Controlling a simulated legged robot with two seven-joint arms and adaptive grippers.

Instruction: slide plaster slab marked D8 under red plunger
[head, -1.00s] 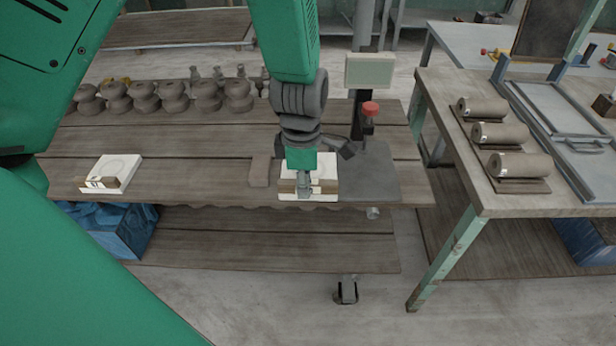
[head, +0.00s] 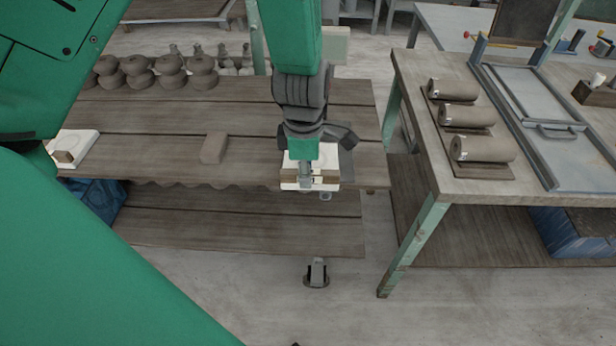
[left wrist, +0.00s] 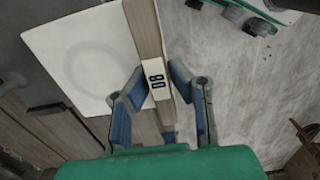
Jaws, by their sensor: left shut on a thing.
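My left gripper (head: 304,178) is shut on the wooden edge strip of a white plaster slab (head: 326,157) at the right end of the plank table. In the left wrist view, the blue-lined fingers (left wrist: 157,92) straddle the strip beside a label that reads D8, turned sideways. The slab's white face (left wrist: 75,45) has a faint ring. The slab overlaps the dark plate (head: 346,163); I cannot tell whether it touches it. The red plunger is hidden behind my left arm. My right gripper is not in view.
A second white slab (head: 78,147) lies at the table's left end. A brown clay block (head: 214,148) lies between the slabs. Dark rounded clay pieces (head: 172,70) line the back. A separate table (head: 425,175) with clay rolls (head: 484,149) stands to the right.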

